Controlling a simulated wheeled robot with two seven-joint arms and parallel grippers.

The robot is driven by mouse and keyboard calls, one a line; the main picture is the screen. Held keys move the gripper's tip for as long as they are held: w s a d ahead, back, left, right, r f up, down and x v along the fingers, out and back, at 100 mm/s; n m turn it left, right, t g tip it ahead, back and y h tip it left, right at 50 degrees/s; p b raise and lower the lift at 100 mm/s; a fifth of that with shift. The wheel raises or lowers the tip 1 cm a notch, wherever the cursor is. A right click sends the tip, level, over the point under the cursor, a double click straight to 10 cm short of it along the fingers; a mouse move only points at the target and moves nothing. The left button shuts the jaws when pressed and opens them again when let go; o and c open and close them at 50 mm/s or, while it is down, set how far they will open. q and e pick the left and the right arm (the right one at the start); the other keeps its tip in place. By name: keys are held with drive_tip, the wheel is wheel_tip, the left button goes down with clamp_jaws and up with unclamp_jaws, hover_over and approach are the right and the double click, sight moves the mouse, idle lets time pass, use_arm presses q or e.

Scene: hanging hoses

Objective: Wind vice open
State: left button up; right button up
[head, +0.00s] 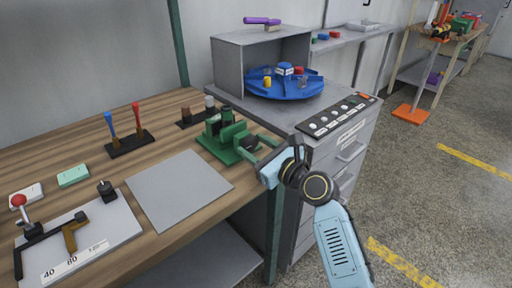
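The green vice (223,135) stands on the wooden workbench near its right edge. A dark end of its screw (248,143) points toward my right gripper. My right gripper (250,147) comes in from the right with its two fingers spread wide, one on each side of that dark end. I see no clear contact between the fingers and the vice. The vice's handle is hard to make out. How far apart the jaws stand is too small to tell. My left gripper is not in view.
A grey plate (180,188) lies bare on the workbench (150,155). A stand with blue and red handles (130,140) is behind it. A grey cabinet (300,110) with a blue turntable (285,88) and a button panel (338,114) adjoins the bench on the right.

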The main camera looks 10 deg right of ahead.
drive_tip(key=c, duration=0.6)
drive_tip(key=shift+o, duration=0.2)
drive_tip(key=n+p, duration=0.2)
drive_tip(key=n, duration=0.1)
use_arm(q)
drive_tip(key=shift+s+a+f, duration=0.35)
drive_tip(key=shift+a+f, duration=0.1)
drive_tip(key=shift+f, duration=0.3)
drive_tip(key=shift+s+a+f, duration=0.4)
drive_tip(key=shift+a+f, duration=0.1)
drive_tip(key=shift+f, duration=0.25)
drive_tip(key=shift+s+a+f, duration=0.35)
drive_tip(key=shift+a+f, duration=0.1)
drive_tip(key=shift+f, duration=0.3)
use_arm(e)
drive_tip(key=shift+n, duration=0.7)
drive_tip(key=o, duration=1)
drive_tip(key=shift+s+d, duration=0.1)
drive_tip(key=shift+s+d, duration=0.2)
drive_tip(key=shift+s, duration=0.1)
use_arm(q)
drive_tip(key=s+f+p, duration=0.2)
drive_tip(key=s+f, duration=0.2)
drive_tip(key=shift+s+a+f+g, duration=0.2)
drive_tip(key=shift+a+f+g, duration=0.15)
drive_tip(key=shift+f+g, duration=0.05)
use_arm(e)
drive_tip(key=shift+v, duration=6.25)
